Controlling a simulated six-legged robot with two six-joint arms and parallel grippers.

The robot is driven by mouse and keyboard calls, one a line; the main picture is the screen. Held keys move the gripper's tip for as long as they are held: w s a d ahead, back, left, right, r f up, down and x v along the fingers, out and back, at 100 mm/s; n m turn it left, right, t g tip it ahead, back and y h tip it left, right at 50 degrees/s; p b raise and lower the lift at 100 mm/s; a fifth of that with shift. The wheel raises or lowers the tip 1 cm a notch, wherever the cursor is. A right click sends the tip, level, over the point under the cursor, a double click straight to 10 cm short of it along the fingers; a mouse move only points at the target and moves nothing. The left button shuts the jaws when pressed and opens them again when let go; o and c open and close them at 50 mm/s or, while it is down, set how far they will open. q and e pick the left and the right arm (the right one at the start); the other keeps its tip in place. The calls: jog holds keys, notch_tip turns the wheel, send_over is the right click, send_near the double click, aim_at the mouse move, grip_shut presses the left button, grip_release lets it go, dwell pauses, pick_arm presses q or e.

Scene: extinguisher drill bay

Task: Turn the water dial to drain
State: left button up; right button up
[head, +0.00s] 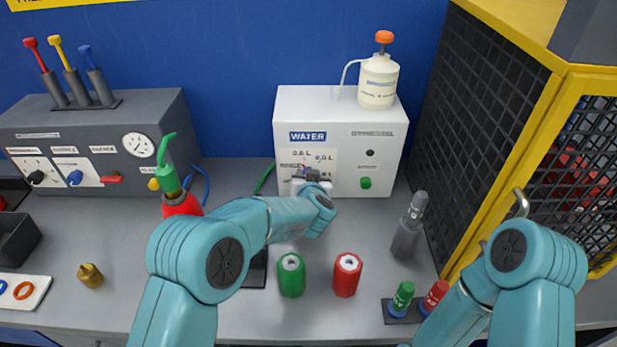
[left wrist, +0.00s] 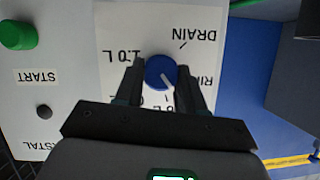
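The water box (head: 388,145) is white, with a blue WATER label, and stands at the back middle of the bench. My left gripper (head: 310,174) is at its front panel and hides the dial in the head view. In the left wrist view the blue water dial (left wrist: 160,72) sits between the two fingertips of the left gripper (left wrist: 161,78), which appear shut on its sides. The dial's white pointer line points to the lower right in that view, away from the DRAIN label (left wrist: 196,34) at upper right. My right gripper is outside the views.
A green START button (head: 365,183) is on the same panel, and a white bottle (head: 378,82) stands on the box. Green (head: 291,276) and red (head: 347,275) cans, a grey nozzle-like piece (head: 408,228) and a yellow-framed cage (head: 500,120) are nearby.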

pick_arm(q)
jog(key=shift+a+n+h+b, duration=0.15)
jog(key=shift+n+h+b, duration=0.9)
jog(key=shift+b, duration=1.35)
jog(key=shift+a+n+h+b, duration=0.1)
jog(key=shift+n+h+b, duration=0.65)
jog(key=shift+n+b, duration=1.1)
jog(key=shift+m+b, duration=0.5)
